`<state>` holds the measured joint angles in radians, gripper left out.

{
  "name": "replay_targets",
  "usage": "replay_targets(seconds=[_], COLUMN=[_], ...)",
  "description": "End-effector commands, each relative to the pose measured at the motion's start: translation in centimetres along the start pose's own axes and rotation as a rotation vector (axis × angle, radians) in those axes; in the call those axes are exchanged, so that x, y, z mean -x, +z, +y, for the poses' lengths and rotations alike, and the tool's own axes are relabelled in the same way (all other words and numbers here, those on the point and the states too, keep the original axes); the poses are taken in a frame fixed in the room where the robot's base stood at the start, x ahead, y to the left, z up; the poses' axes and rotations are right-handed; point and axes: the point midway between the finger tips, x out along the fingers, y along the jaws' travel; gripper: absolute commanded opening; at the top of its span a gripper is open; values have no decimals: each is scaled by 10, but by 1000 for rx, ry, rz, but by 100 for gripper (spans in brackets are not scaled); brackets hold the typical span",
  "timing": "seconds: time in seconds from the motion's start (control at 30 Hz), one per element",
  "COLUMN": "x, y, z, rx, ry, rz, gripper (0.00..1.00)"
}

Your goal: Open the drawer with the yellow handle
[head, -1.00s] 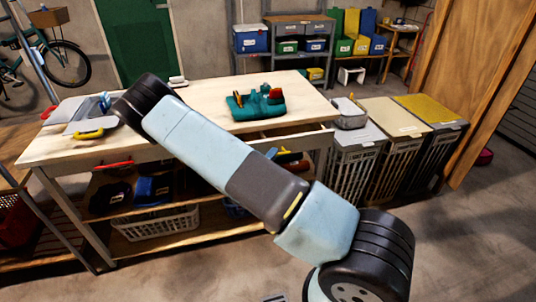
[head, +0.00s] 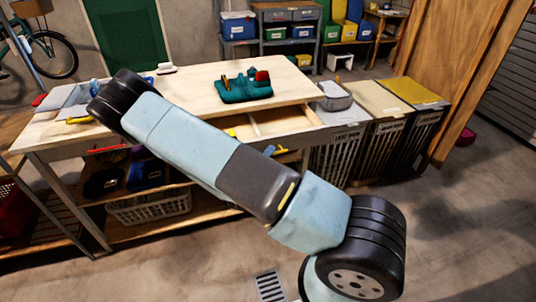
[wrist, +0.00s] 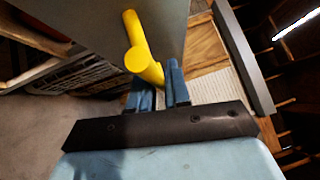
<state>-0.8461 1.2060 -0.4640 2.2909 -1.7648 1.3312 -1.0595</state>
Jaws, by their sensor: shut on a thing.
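The drawer (head: 280,120) under the right part of the workbench top stands partly open, its inside visible from above. Its yellow handle (head: 281,152) shows past my arm in the head view. In the wrist view the yellow handle (wrist: 133,30) is a thick round bar along a grey panel. My gripper (wrist: 157,78) has its blue fingers shut on the near end of this handle. In the head view, my arm hides most of the gripper and part of the drawer front.
The workbench top (head: 190,98) carries a teal object (head: 243,88). A white basket (head: 150,207) sits on its lower shelf. Lidded hampers (head: 375,98) stand close to the right of the drawer. Floor in front of the bench is clear apart from a drain grate (head: 270,286).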

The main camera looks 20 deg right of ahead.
Motion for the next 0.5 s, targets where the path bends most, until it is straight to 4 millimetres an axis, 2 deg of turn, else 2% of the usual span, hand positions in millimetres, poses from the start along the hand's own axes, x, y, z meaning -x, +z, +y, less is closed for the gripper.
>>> replay_targets(seconds=[0.13,0.17,0.33,0.5], x=[2,2,2,2], y=[-2,-2,0,1], z=[4,4,3,2], rx=[6,6,4,2], ry=[11,11,8,5], rz=[2,2,0,-2], gripper=[0,19,35,36])
